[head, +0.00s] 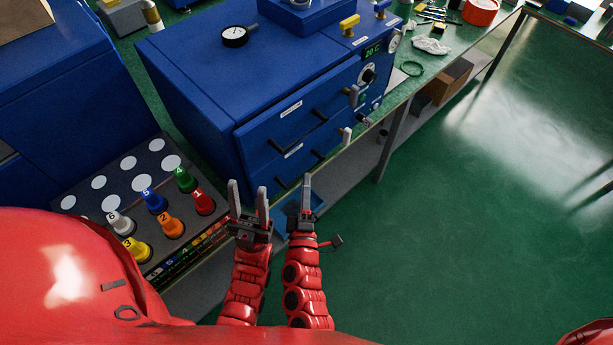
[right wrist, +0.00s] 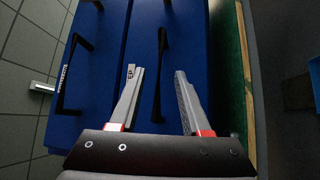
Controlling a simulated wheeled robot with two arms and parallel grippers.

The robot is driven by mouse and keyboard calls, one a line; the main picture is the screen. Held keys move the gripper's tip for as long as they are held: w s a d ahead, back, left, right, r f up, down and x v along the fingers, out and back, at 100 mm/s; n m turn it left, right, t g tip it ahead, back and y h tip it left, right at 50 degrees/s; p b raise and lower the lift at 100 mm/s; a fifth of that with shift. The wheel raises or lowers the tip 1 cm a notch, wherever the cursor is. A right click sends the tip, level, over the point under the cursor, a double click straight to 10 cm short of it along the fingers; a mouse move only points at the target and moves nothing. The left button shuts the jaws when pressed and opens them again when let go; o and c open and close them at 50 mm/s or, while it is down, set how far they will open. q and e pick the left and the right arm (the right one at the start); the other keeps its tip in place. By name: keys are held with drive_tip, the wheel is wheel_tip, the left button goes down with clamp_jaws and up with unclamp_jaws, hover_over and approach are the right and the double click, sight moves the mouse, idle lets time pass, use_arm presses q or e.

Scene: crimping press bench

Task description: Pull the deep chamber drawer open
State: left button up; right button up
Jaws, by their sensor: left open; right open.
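The blue cabinet (head: 205,85) has two drawer fronts, an upper one (head: 262,128) and a lower one (head: 258,175), each with a white label and a black bar handle. The labels are too small to read, so I cannot tell which is the deep chamber drawer. My right gripper (head: 301,192) is open below the lower drawer's handle. In the right wrist view its fingers (right wrist: 157,74) appear either side of one handle (right wrist: 163,60); contact is not visible. The other handle (right wrist: 69,75) is to the left. My left gripper (head: 248,190) is open and empty, left of the right one.
A dark rack (head: 70,202) with numbered coloured pegs stands left of my grippers. Knobs and a green display (head: 372,50) are on the cabinet's right side. A gauge (head: 235,36) lies on top. The green floor (head: 460,240) at right is clear.

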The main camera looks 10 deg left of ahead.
sight(306, 171)
drive_tip(key=shift+w+a+r+b, duration=0.1)
drive_tip(key=shift+w+b, duration=0.1)
drive_tip(key=shift+w, duration=0.5)
drive_tip(key=shift+w+a+r+b, duration=0.1)
drive_tip(key=shift+w+r+b, duration=0.1)
drive_tip(key=shift+w, duration=0.5)
drive_tip(key=shift+w+a+r+b, duration=0.1)
drive_tip(key=shift+w+b, duration=0.1)
drive_tip(key=shift+w, duration=0.5)
clamp_jaws()
drive_tip(key=shift+f, duration=0.1)
